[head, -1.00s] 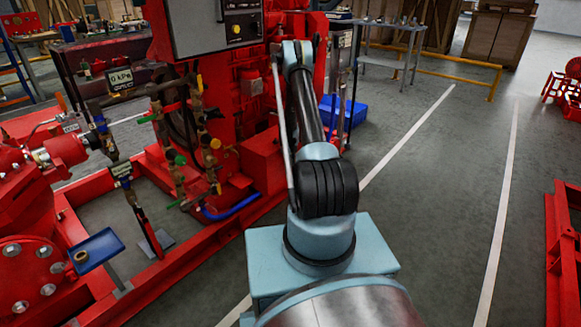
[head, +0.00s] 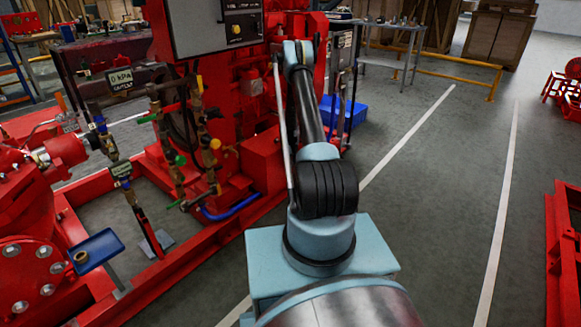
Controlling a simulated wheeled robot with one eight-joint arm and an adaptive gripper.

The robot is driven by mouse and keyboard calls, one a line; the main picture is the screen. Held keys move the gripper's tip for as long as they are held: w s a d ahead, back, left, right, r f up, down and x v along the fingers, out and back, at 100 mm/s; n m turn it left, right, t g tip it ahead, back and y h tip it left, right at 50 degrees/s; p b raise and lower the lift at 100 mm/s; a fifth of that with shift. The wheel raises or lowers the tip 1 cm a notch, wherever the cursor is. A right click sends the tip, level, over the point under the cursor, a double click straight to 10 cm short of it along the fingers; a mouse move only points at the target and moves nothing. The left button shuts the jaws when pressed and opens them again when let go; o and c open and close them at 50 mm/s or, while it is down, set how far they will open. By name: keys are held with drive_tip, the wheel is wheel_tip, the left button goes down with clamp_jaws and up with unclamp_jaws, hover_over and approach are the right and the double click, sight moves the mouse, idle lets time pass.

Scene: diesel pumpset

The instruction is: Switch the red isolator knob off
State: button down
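I cannot make out a red isolator knob in the head view. A grey control panel (head: 208,28) stands on the red pumpset at the top, cut off by the frame's upper edge. A small yellow knob (head: 236,29) shows on its dark right part. A post with a dark box and a pale label (head: 343,42) stands right of my arm, partly hidden by it. My arm reaches forward from the bottom middle toward the pumpset. My gripper is not visible, so its state and distance from any knob do not show.
The red pumpset frame (head: 140,290) fills the left, with valves, pipes and a blue tray (head: 97,248). A blue box (head: 345,110) lies on the floor beyond my arm. A grey table (head: 385,38) and yellow rail (head: 450,62) stand behind.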

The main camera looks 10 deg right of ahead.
drive_tip(key=shift+w+d+r, duration=0.25)
drive_tip(key=shift+w+d, duration=0.05)
drive_tip(key=shift+d, duration=0.1)
drive_tip(key=s+a+r, duration=0.6)
drive_tip(key=a+r, duration=0.2)
drive_tip(key=r, duration=0.2)
drive_tip(key=w+d+r, duration=0.5)
drive_tip(key=d+r, duration=0.1)
drive_tip(key=d, duration=0.1)
wheel_tip(320, 180, down, 14)
drive_tip(key=w+d, duration=0.1)
drive_tip(key=shift+w+r, duration=0.15)
drive_tip(key=shift+d, duration=0.15)
idle(0.4)
